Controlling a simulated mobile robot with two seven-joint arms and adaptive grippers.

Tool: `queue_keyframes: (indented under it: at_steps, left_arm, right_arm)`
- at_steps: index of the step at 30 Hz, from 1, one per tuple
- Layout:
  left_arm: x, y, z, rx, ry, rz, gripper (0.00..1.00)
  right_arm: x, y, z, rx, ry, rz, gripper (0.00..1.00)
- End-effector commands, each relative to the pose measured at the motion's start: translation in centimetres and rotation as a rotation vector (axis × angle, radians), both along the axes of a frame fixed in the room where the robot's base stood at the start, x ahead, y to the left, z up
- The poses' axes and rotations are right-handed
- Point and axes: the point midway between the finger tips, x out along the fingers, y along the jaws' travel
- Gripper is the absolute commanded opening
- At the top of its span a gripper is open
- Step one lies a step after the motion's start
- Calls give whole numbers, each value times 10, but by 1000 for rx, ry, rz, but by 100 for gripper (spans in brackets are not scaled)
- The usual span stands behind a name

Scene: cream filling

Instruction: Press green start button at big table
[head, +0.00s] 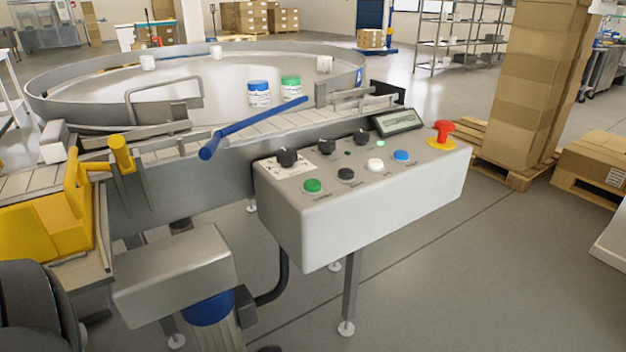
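The green button (313,186) sits at the front left of the grey control box (367,215), on its sloped top face. A black button (346,174), a white button (375,165) and a blue button (401,156) follow it in a row to the right. The big round metal table (90,105) stands behind the box and carries several small jars. Neither of my grippers is in view, and nothing touches or covers the green button.
Black knobs (286,157) and a small display (398,121) sit behind the buttons. A red emergency knob (442,131) is at the right end. A blue bar (250,127) crosses the conveyor. Yellow machine parts (60,225) are at left.

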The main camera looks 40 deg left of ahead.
Motion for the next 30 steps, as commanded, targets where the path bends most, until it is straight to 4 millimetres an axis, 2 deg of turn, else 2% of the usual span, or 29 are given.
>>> queue_keyframes:
  at_steps: [2, 12, 30]
  left_arm:
    - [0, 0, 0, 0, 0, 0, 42]
    - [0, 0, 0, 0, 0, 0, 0]
    - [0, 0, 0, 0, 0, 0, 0]
  right_arm:
    - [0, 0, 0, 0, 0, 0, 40]
    - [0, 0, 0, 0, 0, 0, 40]
    - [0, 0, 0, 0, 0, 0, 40]
